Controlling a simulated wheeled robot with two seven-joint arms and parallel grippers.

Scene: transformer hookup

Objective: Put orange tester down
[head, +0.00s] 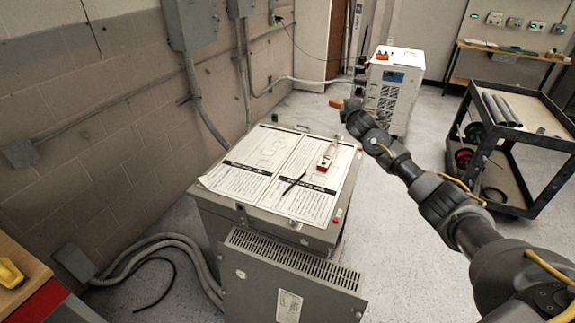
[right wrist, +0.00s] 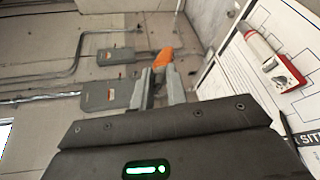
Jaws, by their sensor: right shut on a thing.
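My right gripper (head: 346,105) reaches in from the right and is raised beyond the far right corner of the grey transformer cabinet (head: 325,233). It is shut on the orange tester (head: 336,103), a small orange piece at its fingertips. In the right wrist view the tester (right wrist: 162,60) sticks out past the fingers of the gripper (right wrist: 157,83), which hide part of it. The tester looks clear of the cabinet top, but I cannot tell its height. My left gripper is not in view.
Printed sheets (head: 240,181) cover the cabinet top, with a red-and-white device (head: 327,158) and a black pen (head: 294,183) on them. A white machine (head: 393,93) stands behind. A black cart (head: 515,130) is at the right. A yellow object (head: 10,273) lies at far left.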

